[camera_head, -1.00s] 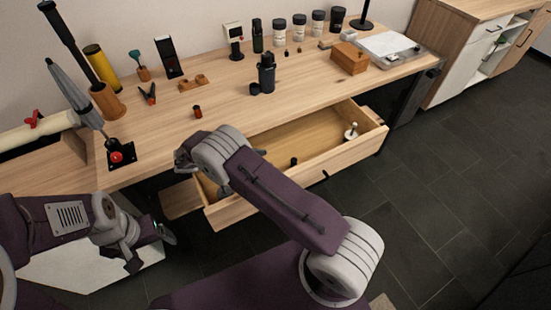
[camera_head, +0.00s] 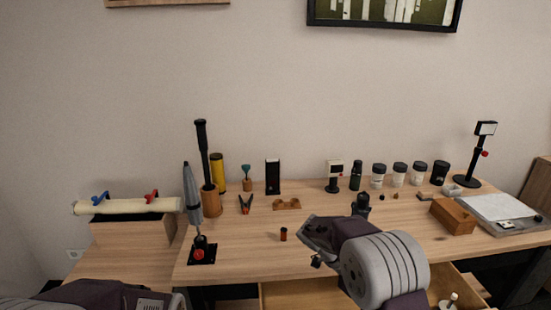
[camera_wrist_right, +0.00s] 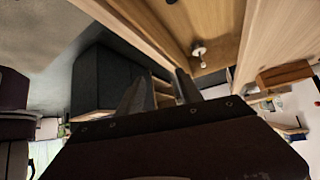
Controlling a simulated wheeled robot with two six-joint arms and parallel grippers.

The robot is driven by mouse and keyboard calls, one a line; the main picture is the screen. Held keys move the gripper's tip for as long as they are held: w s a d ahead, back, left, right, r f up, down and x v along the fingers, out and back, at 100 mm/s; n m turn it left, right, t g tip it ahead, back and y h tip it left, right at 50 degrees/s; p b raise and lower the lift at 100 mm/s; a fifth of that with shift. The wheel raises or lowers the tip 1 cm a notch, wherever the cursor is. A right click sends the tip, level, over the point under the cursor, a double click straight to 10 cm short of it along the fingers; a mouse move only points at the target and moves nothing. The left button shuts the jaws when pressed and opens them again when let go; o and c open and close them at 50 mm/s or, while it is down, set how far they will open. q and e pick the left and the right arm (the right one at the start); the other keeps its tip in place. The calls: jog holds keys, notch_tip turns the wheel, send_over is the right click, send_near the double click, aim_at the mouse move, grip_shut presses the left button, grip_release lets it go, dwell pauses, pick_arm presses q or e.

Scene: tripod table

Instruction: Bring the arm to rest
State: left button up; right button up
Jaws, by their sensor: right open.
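My right arm (camera_head: 385,265) reaches up from the bottom of the head view, in front of the desk (camera_head: 240,262). The drawer also shows at the bottom of the head view (camera_head: 300,295). Part of my left arm (camera_head: 95,294) shows at the bottom left; its gripper is out of frame.
A rolled sheet (camera_head: 125,205) lies at the left.

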jog(key=s+a+f+n+t+y, duration=0.1)
jog(key=s+a+n+y, duration=0.1)
jog(key=s+n+y, duration=0.3)
jog(key=s+a+f+n+y, duration=0.2)
jog(key=s+n, duration=0.1)
jog(key=s, duration=0.4)
jog(key=s+a+f+n+t+y, duration=0.1)
jog(key=a+f+n+t+y, duration=0.3)
jog(key=n, duration=0.8)
notch_tip(320, 180, up, 14)
jog(key=n+g+h+p, duration=0.1)
jog(key=h+p, duration=0.1)
jog(key=p, duration=1.1)
jog(key=shift+a+r+p, duration=0.15)
jog(key=shift+a+p, duration=0.15)
jog(key=shift+p, duration=0.05)
jog(key=shift+w, duration=0.1)
